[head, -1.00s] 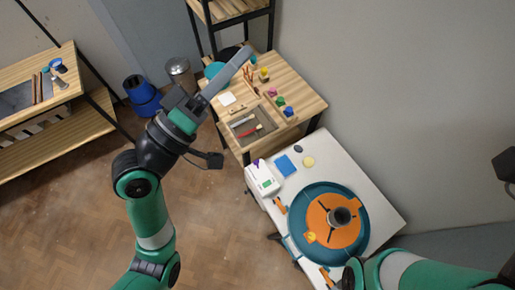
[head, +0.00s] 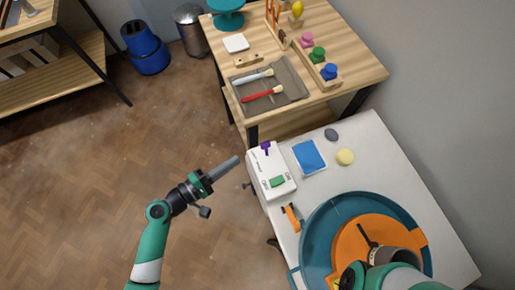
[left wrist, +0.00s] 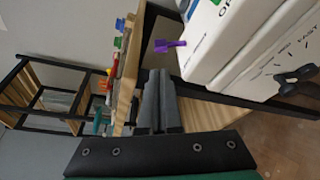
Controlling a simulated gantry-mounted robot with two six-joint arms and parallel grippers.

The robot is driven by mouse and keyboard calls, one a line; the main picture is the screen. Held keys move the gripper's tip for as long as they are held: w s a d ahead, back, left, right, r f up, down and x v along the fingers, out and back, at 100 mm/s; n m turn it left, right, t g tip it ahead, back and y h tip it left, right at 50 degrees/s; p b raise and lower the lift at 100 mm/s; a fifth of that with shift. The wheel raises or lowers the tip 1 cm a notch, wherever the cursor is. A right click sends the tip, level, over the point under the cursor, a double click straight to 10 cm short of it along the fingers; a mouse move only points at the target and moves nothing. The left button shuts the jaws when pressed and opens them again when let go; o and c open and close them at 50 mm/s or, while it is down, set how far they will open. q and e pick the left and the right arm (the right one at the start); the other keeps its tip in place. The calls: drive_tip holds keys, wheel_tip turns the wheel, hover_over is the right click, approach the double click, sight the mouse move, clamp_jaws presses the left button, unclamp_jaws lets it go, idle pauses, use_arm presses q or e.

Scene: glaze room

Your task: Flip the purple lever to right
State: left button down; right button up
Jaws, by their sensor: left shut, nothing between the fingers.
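The purple lever (head: 266,147) stands at the far end of a white control box (head: 282,188) on the white table. In the left wrist view the purple lever (left wrist: 170,46) juts out from the box's end. I cannot tell clearly which way it is thrown. My left gripper (head: 237,161) is shut and empty, to the left of the box, with its tips pointing toward the lever side and apart from it. In the left wrist view the closed fingers (left wrist: 158,78) show just below the lever. My right arm shows at the lower right, with its gripper out of view.
The box also has a green switch (head: 277,181) and a dark knob (left wrist: 296,76). A blue pad (head: 309,157), yellow sponge (head: 345,157) and teal basin (head: 312,225) are on the table. A wooden workbench (head: 358,70) stands behind.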

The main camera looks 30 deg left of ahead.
sight(266, 149)
use_arm(q)
drive_tip(key=shift+w+a+f, duration=0.2)
drive_tip(key=b+x, duration=0.1)
drive_tip(key=x, duration=0.9)
drive_tip(key=shift+w+r+b, duration=0.1)
drive_tip(key=shift+b, duration=0.25)
